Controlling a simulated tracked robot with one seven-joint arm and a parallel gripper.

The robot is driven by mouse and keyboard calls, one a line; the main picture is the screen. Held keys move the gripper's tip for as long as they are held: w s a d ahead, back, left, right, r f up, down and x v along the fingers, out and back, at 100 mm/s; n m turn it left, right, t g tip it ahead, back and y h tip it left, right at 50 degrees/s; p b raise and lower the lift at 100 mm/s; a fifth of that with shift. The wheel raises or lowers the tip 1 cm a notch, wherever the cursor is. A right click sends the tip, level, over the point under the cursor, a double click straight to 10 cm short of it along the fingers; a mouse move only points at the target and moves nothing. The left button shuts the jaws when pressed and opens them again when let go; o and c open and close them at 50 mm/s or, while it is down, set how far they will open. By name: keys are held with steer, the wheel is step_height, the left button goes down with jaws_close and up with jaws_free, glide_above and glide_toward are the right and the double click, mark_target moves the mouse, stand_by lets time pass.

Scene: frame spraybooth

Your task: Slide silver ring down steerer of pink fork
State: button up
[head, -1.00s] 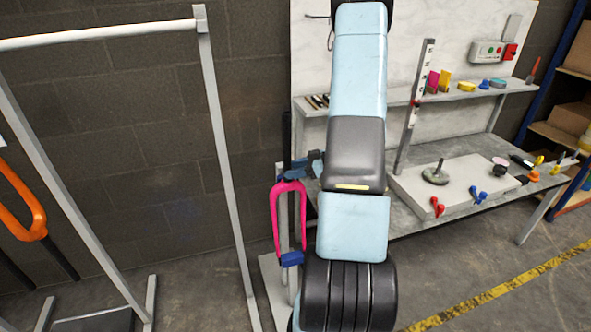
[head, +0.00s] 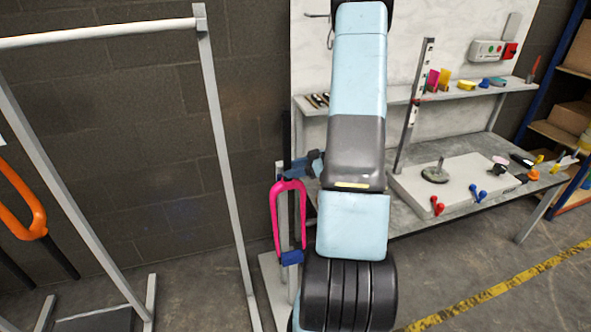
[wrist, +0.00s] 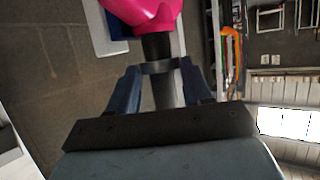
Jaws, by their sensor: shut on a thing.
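The pink fork (head: 274,215) hangs legs down on a stand left of my arm in the head view; a blue clamp (head: 291,258) sits at its legs. Its dark steerer (head: 286,140) rises upright from the crown. My gripper (head: 295,170) is at the steerer just above the crown. In the wrist view the blue fingers of my gripper (wrist: 160,72) are shut on the silver ring (wrist: 160,66), which looks dark grey and is around the steerer. A short dark stretch of steerer (wrist: 157,45) shows between ring and pink crown (wrist: 148,12). The ring is too small to make out in the head view.
A grey workbench (head: 420,222) with a white plate, red and blue clamps and a ruler post (head: 413,105) stands to the right. A white frame (head: 222,150) and an orange fork (head: 25,205) are on the left. The floor between is clear.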

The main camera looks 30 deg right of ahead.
steer(key=shift+f, duration=0.5)
stand_by(1.2)
steer(key=o, duration=1.2)
steer(key=v, duration=1.3)
steer(key=shift+s+d+r, duration=0.1)
steer(key=shift+s+d, duration=0.1)
steer(key=shift+d, duration=0.1)
